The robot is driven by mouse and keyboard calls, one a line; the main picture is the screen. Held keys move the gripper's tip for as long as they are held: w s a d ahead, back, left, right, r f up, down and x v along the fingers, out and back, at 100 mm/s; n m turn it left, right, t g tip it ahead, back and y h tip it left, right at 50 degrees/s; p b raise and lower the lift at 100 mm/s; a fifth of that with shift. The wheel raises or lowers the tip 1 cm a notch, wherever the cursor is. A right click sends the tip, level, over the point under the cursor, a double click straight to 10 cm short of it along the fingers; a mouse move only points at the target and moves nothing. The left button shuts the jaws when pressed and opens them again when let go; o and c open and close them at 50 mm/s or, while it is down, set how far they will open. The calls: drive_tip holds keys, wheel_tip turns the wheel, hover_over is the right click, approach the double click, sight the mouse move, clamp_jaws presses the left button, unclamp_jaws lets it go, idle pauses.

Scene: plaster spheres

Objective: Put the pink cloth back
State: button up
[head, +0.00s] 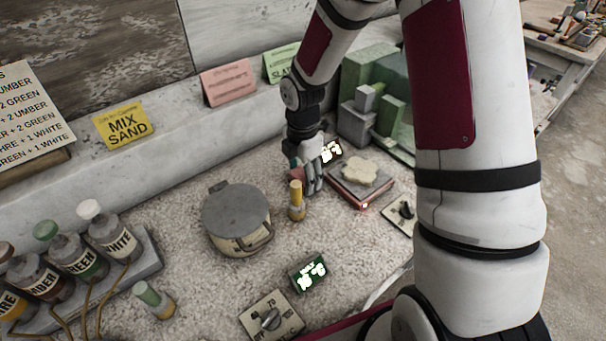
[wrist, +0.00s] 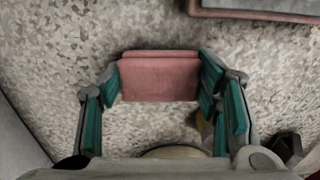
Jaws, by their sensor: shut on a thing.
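The pink cloth (wrist: 160,80) is a folded, flat pink block between the teal fingers of my gripper (wrist: 160,72) in the wrist view. My gripper is shut on it, with a finger at each side. In the head view my gripper (head: 307,175) is low over the speckled worktop, just behind a small yellow-topped cylinder. Only a small pink patch of the cloth shows there, at the gripper's left side; the fingers hide the rest. I cannot tell whether the cloth touches the worktop.
A lidded pot (head: 236,213) stands left of my gripper, and the yellow-topped cylinder (head: 296,203) is very close in front. A red-edged tray (head: 345,188) with a pale sponge (head: 360,172) lies to the right. Green blocks (head: 390,115) stand behind. Speckled worktop between pot and green display (head: 308,272) is clear.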

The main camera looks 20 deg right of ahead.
sight(303, 175)
drive_tip(key=shift+f, duration=0.2)
drive_tip(key=o, duration=1)
drive_tip(key=shift+o, duration=0.2)
wheel_tip(303, 175, up, 12)
drive_tip(key=r, duration=0.1)
drive_tip(key=s+r+m+t+h, duration=0.1)
drive_tip(key=s+r+m+t, duration=0.1)
drive_tip(key=s+r+m, duration=0.9)
drive_tip(key=s+r+m+t+y, duration=0.1)
drive_tip(key=s+r+m, duration=0.3)
drive_tip(key=s+m, duration=0.6)
drive_tip(key=s+t, duration=0.1)
drive_tip(key=s, duration=0.3)
drive_tip(key=shift+d+r+m+t+p, duration=0.15)
drive_tip(key=shift+r+m+t+p, duration=0.05)
drive_tip(key=shift+m+t+p, duration=0.15)
drive_tip(key=shift+s, duration=0.1)
